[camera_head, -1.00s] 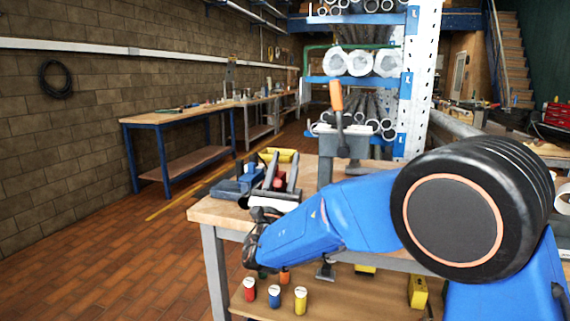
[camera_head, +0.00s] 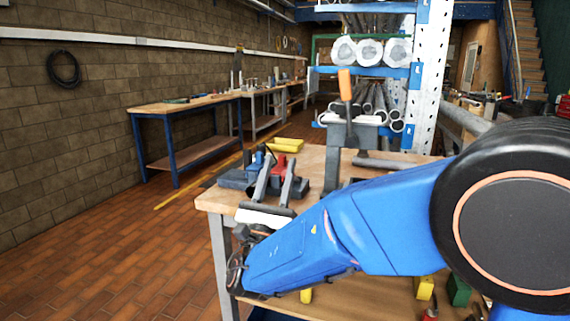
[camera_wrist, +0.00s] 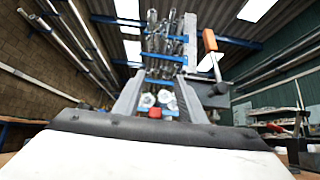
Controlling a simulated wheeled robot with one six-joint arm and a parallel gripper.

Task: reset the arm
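My blue arm reaches across the head view from the lower right, with its black round joint at the right edge. My gripper (camera_head: 279,160) is above the left part of the wooden workbench (camera_head: 215,203). Its two grey fingers point up and away and stand apart, with nothing visibly held. The wrist view also shows the fingers (camera_wrist: 160,78) spread, with a small red thing (camera_wrist: 155,113) seen between them; I cannot tell its distance. The white gripper body fills the bottom of that view.
A grey post (camera_head: 350,140) with an orange handle (camera_head: 345,85) stands on the bench right of the gripper. Blue and red tools (camera_head: 237,179) and a yellow bin (camera_head: 286,145) lie near the fingers. A pipe rack (camera_head: 425,75) stands behind. The brick floor at left (camera_head: 110,250) is clear.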

